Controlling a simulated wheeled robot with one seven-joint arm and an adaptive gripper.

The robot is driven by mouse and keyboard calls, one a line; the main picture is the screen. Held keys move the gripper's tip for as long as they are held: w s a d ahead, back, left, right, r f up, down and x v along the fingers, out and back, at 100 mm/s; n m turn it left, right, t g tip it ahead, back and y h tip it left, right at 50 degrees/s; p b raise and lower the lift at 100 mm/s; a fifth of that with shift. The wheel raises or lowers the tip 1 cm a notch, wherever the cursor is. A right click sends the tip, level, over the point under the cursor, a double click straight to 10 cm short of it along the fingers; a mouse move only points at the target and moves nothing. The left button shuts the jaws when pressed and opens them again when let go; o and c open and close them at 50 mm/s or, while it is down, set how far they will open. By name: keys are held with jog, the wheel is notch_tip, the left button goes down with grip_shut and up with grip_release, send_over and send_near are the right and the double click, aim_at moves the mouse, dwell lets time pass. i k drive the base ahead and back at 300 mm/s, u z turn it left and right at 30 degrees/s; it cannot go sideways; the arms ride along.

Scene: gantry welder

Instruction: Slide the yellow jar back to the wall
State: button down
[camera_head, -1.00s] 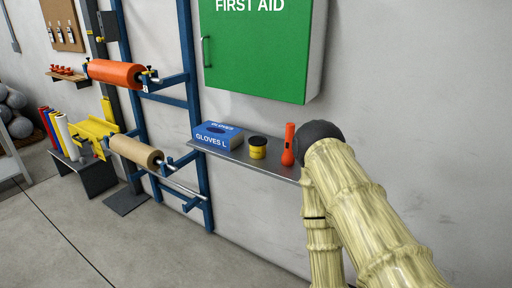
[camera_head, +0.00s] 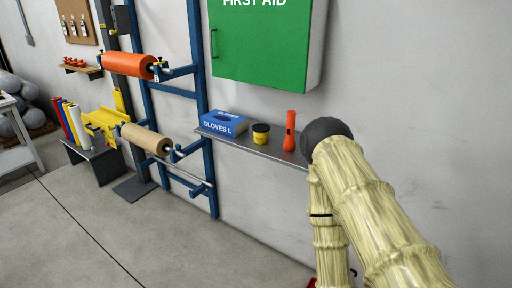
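The yellow jar (camera_head: 261,134) has a black lid and stands upright on a narrow grey wall shelf (camera_head: 235,139). It is between a blue glove box (camera_head: 224,123) on its left and an orange flashlight (camera_head: 290,131) on its right. The grey wall (camera_head: 370,70) is behind the shelf. My arm, in a pale ribbed cover, fills the lower right and covers the shelf's right end. My gripper is not visible in this view.
A green first aid cabinet (camera_head: 265,42) hangs above the shelf. A blue rack with an orange roll (camera_head: 128,65) and a brown roll (camera_head: 146,139) stands to the left. A low bench with coloured rolls is further left. The floor in front is clear.

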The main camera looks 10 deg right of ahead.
aim_at(261, 131)
jog(key=k, duration=0.95)
jog(key=u, duration=0.8)
jog(key=i, duration=1.75)
jog(key=z, duration=0.6)
